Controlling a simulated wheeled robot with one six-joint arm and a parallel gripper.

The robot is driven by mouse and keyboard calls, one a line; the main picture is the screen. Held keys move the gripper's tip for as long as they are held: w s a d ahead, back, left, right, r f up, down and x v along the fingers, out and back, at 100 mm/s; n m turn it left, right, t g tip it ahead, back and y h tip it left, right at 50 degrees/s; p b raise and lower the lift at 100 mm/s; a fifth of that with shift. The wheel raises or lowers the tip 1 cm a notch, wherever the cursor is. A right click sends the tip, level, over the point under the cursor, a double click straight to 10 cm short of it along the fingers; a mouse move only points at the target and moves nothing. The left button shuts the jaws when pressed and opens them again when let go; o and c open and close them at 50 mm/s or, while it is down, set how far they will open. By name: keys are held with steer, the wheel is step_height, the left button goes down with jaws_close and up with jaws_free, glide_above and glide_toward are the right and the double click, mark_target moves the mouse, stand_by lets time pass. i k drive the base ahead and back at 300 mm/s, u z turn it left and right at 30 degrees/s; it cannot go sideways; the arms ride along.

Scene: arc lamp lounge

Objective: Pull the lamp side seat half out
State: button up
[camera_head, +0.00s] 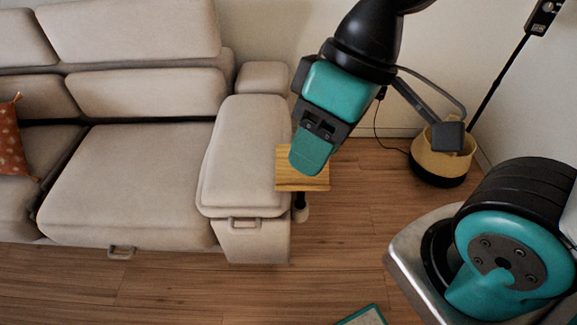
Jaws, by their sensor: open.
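The beige sofa stands on the left, and its lamp side seat (140,180) is the wide cushion beside the right armrest. A small loop handle (121,252) sits low on that seat's front, near the floor. The seat's front looks about in line with the rest of the sofa. My gripper (312,155) is open and empty, pointing down to the right of the armrest, well away from the handle. Its teal finger covers part of a small wooden tray top. The other finger is not clearly seen.
The armrest (245,150) has its own handle (244,223) on its front. The small wooden top (302,183) stands against its right side. A framed mat (364,316) lies at the bottom edge. Floor before the sofa is clear.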

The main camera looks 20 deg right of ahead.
mark_target(135, 186)
steer(key=z, duration=0.05)
steer(key=k, duration=0.4)
steer(key=u, duration=0.9)
steer(key=i, duration=0.95)
steer(key=u, duration=0.55)
steer(key=i, duration=0.7)
